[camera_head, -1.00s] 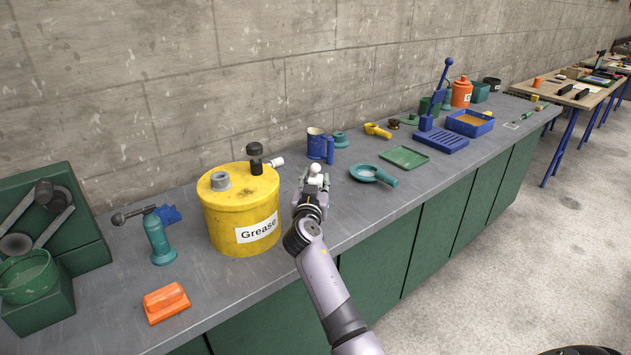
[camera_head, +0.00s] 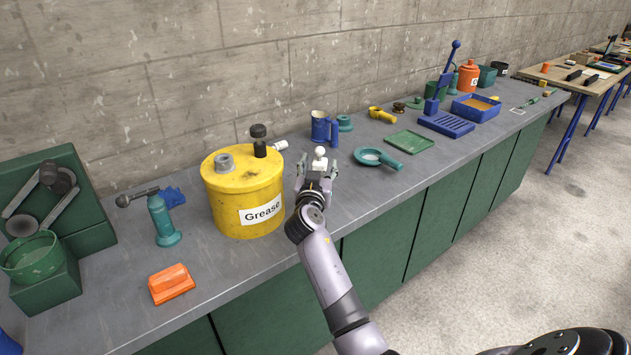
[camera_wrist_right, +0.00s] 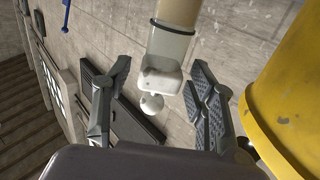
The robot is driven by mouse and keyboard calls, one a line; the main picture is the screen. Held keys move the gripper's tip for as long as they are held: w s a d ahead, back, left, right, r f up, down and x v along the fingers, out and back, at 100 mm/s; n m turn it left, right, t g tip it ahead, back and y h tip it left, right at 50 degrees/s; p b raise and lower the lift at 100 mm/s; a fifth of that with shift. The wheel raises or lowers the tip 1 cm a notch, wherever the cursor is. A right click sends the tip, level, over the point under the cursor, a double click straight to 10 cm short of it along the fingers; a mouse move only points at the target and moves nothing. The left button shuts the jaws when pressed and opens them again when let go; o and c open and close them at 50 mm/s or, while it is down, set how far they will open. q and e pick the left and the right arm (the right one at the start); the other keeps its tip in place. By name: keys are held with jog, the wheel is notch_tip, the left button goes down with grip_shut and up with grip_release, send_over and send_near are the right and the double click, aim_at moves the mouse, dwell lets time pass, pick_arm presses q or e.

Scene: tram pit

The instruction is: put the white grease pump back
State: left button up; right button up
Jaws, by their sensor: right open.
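In the right wrist view the pump (camera_wrist_right: 160,78) shows a pale tube with a dark ring, a white block and a ball knob. The spread fingers (camera_wrist_right: 155,105) stand on either side with gaps, so the gripper is open around it. The pump's foot is hidden in the head view. My left gripper is out of view.
A black-knobbed fitting (camera_head: 259,140) with a white spout rises from the bucket lid. An orange block (camera_head: 171,284) lies front left. Bare bench lies around the orange block.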

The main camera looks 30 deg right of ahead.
jog(key=b+v, duration=0.1)
jog(key=v, duration=0.9)
jog(key=shift+s+a+b, duration=0.2)
jog(key=shift+b, duration=0.2)
jog(key=s+a+f+n+g+y, duration=0.2)
jog(key=s+f+y, duration=0.1)
jog(key=s+f, duration=0.45)
jog(key=s+a+f+n+g+y, duration=0.2)
jog(key=s+f+g+y, duration=0.1)
jog(key=s+f, duration=0.5)
jog(key=s+a+f+n+g+y, duration=0.3)
jog(key=s+a+f, duration=0.2)
jog(key=s, duration=0.4)
jog(key=s+a+f+n+g+y, duration=0.2)
jog(key=s+a+f+n+y, duration=0.15)
jog(key=s+a, duration=0.4)
jog(key=s+d+f+g, duration=0.1)
jog(key=s+f, duration=0.1)
jog(key=f, duration=1.2)
jog(key=s+d+f+g, duration=0.1)
jog(key=s+f, duration=0.1)
jog(key=f, duration=1.2)
jog(key=s+d+f, duration=0.2)
jog(key=s+f, duration=1.2)
jog(key=s, duration=0.2)
jog(key=shift+d+g+h, duration=0.4)
jog(key=shift+h, duration=0.05)
